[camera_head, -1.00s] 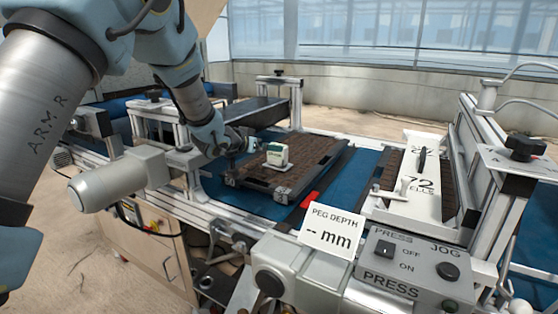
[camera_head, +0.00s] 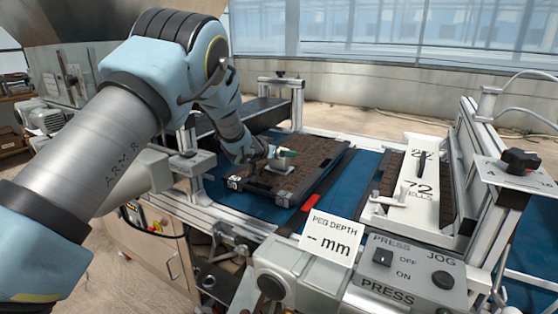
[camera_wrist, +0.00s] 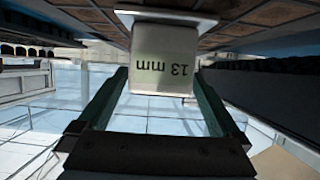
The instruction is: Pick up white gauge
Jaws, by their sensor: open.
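The white gauge (camera_head: 279,167) stands on the dark soil-filled tray (camera_head: 262,192) in the head view, partly hidden by my gripper (camera_head: 276,153). In the wrist view the gauge (camera_wrist: 163,62) shows a white face with upside-down "13 mm" lettering and a flat base plate at the picture's top. My gripper (camera_wrist: 160,82) is open there, with one green finger on each side of the gauge. I cannot tell whether either finger touches it.
The tray lies on a blue belt (camera_head: 270,212). A white "72 cells" plate (camera_head: 414,190), a "PEG DEPTH -- mm" sign (camera_head: 331,237) and a grey press control box (camera_head: 408,268) stand to the right. A metal frame (camera_head: 296,103) rises behind the tray.

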